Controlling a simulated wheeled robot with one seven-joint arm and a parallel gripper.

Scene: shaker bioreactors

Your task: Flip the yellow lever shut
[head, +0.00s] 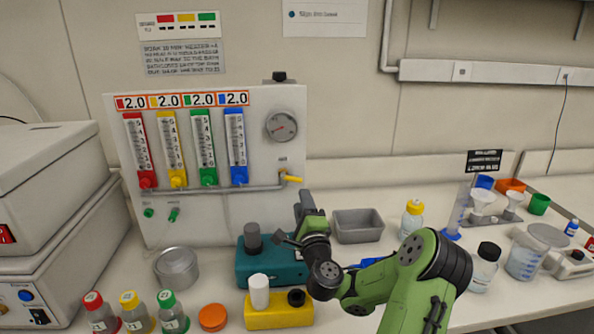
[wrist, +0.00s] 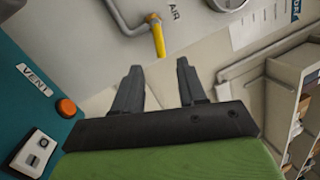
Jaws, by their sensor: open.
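The yellow lever (head: 292,179) sticks out to the right, tilted slightly down, from a valve at the right end of the grey pipe on the white gauge panel (head: 250,215). In the wrist view the yellow lever (wrist: 157,38) hangs from the pipe end beside the "AIR" label. My gripper (head: 307,198) is just below and to the right of the lever in the head view. In the wrist view my gripper (wrist: 157,67) is open and empty, its two fingers pointing at the panel. The lever lies beyond the fingertips, lined up with the gap, with no visible contact.
A teal box (head: 258,268) stands below the panel; in the wrist view a teal surface (wrist: 30,85) with a "VENT" label is close at left. A grey tray (head: 357,226) stands right of my gripper. Bottles and a yellow block (head: 280,317) crowd the front.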

